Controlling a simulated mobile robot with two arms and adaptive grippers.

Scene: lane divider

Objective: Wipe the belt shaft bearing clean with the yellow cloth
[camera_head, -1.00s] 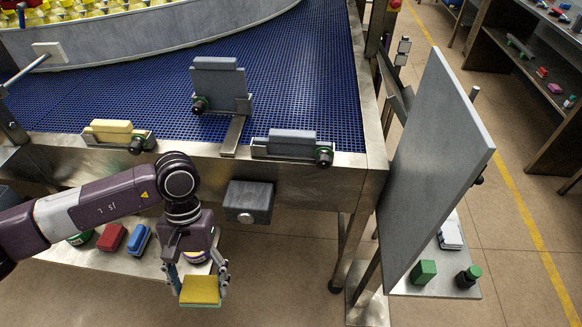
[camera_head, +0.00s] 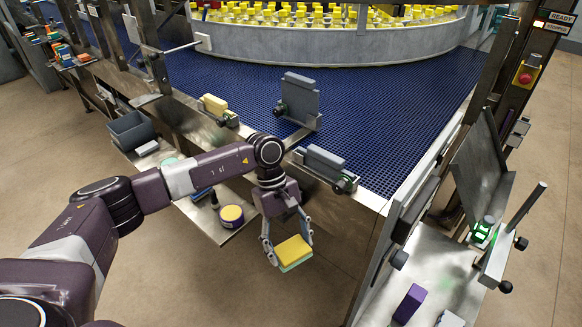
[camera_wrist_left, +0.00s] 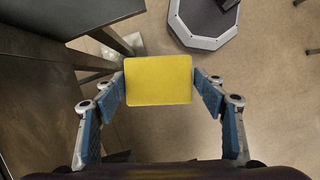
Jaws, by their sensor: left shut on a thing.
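The yellow cloth (camera_head: 294,249) is a thick, flat pad with a pale green underside. My left gripper (camera_head: 290,246) is shut on it by its two side edges and holds it in the air in front of the conveyor. In the left wrist view the cloth (camera_wrist_left: 159,80) sits flat between both fingers, with floor below it. No part is clearly recognisable as the belt shaft bearing. At the conveyor's right end, a small green-lit part (camera_head: 482,233) stands beside a grey upright plate (camera_head: 482,165). The cloth is well apart from them. My right gripper is not in view.
The blue belt (camera_head: 390,110) has a metal front edge carrying a yellow block (camera_head: 214,104) and grey blocks (camera_head: 325,160). A lower shelf holds a yellow-lidded tub (camera_head: 232,214). A purple block (camera_head: 410,303) lies on the right shelf. Floor in front is clear.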

